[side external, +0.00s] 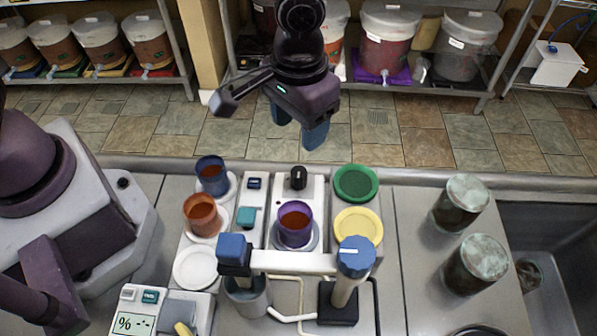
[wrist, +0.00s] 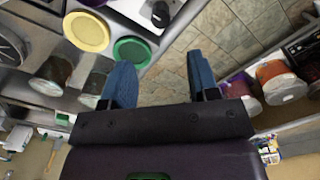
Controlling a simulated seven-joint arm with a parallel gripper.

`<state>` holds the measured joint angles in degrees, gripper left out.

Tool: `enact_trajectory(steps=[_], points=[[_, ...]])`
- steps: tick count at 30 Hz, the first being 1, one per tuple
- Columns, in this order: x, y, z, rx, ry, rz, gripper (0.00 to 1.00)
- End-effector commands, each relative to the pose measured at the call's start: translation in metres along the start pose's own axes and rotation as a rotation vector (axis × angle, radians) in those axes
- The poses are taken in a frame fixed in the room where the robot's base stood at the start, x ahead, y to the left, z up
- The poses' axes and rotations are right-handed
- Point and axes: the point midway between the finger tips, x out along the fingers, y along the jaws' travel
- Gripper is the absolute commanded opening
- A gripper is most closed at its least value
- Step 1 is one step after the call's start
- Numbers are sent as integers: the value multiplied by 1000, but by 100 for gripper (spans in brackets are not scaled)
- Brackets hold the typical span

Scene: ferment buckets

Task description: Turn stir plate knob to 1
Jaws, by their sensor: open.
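The stir plate (side external: 314,192) is a white unit in the middle of the bench with a black knob (side external: 298,177) at its far end. A purple cup of reddish-brown liquid (side external: 295,224) stands on it. In the wrist view, the black knob (wrist: 160,14) shows at the top, beyond my fingertips. My gripper (side external: 298,126) has blue fingers spread apart with nothing between them. It hangs above and beyond the knob, near the bench's far edge, not touching it. The wrist view also shows my open gripper (wrist: 161,72). The knob's setting is too small to read.
Blue (side external: 211,175) and orange (side external: 203,215) cups stand left of the plate. Green (side external: 356,183) and yellow (side external: 358,226) lids lie right. A blue-topped stand (side external: 357,257) with a white crossbar is at the front. Two lidded jars (side external: 460,204) (side external: 475,264) stand farther right, beside a sink (side external: 555,225).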

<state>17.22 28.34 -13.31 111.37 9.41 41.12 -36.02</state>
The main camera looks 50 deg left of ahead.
Motion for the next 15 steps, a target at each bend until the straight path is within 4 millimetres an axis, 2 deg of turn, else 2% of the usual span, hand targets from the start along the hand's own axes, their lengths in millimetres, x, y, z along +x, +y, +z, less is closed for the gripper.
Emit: enact_trajectory(steps=[5,15], points=[[24,-1,2,-2,-7,-3,55],[94,-1,2,-1,-6,-3,55]])
